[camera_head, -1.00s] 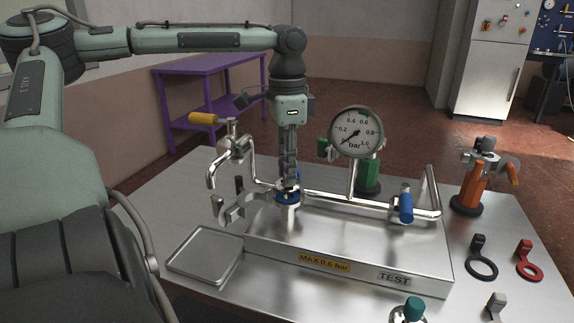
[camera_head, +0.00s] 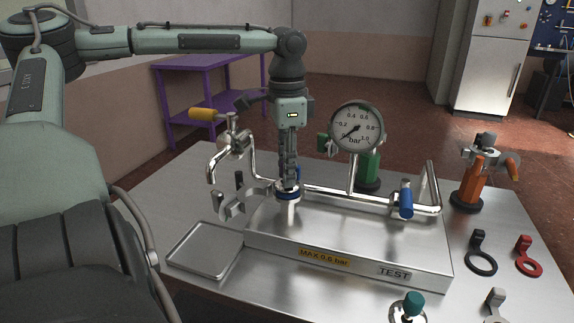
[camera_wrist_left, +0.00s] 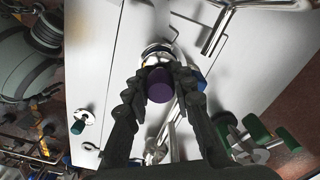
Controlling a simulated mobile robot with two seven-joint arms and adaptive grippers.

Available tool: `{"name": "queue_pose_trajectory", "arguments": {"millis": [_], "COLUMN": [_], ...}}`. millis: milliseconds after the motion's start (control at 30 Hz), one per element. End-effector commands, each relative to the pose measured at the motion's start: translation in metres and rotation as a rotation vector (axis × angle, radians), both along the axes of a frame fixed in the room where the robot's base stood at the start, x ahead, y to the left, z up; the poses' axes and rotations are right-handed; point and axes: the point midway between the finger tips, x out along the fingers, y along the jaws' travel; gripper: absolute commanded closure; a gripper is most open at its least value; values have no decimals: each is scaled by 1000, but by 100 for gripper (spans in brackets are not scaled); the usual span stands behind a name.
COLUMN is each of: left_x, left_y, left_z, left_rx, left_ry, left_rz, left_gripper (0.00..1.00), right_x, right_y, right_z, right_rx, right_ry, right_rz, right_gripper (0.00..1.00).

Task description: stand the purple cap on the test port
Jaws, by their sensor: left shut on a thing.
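The purple cap (camera_wrist_left: 160,86) shows between the fingertips in the left wrist view. My left gripper (camera_head: 288,182) is shut on it and points straight down. In the head view the fingers hide the cap. The test port (camera_head: 288,208) is an upright steel stub with a blue ring, at the left part of the steel fixture. The fingertips are directly over its top, very close to it. I cannot tell whether the cap touches the port. My right gripper is not in view.
An empty tray (camera_head: 205,250) lies front left. Black (camera_head: 481,262) and red (camera_head: 528,257) ring tags lie at right.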

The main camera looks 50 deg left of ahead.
Motion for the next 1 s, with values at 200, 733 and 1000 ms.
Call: {"name": "queue_pose_trajectory", "arguments": {"millis": [200, 733, 1000], "left_x": [0, 1, 1], "left_y": [0, 0, 0], "left_z": [0, -8, -9], "left_rx": [0, 0, 0], "left_ry": [-1, -2, -1], "left_rz": [0, 0, 0], "left_gripper": [100, 100, 100], "right_x": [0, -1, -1], "right_y": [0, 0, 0], "right_z": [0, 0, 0], "right_rx": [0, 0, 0], "right_ry": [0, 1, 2], "right_rz": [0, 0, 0], "right_gripper": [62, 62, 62]}}
